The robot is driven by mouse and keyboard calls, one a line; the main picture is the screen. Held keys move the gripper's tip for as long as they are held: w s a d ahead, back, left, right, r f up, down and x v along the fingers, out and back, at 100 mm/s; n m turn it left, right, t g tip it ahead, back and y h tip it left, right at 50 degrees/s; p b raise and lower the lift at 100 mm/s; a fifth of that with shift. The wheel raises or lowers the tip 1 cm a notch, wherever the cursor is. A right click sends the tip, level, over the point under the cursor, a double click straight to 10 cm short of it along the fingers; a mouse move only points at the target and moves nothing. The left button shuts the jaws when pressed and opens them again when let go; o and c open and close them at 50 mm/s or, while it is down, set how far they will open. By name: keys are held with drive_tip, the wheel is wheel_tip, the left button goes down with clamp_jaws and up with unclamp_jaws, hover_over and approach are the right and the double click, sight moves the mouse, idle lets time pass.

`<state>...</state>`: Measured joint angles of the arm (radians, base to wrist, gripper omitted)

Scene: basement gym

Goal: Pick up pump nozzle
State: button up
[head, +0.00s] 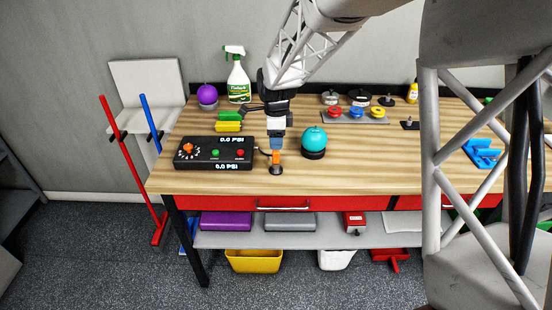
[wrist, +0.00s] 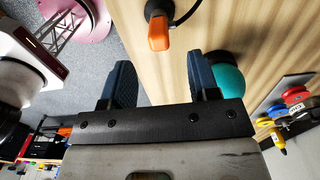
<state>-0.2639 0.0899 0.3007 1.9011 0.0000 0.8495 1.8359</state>
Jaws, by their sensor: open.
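The pump nozzle (head: 276,157) is a small orange piece on a black round base near the front edge of the workbench. It also shows in the wrist view (wrist: 159,38), with a black hose running from its black end. My gripper (head: 276,146) is just above and behind the nozzle in the head view. In the wrist view my gripper (wrist: 160,62) is open and empty, with the nozzle ahead, roughly centred between its two blue fingers. I cannot tell the exact gap to the nozzle. The black pump box (head: 213,153) with an orange knob stands left of it.
A teal ball (head: 314,139) on a black stand is close on the right. A purple ball (head: 207,94), a spray bottle (head: 238,76) and green and yellow blocks (head: 229,121) stand behind left. The wooden workbench (head: 375,170) is clear at front right.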

sight(276, 163)
drive_tip(key=shift+f, duration=1.25)
drive_tip(key=shift+f, duration=0.1)
drive_tip(key=shift+f, duration=2.55)
drive_tip(key=c, duration=1)
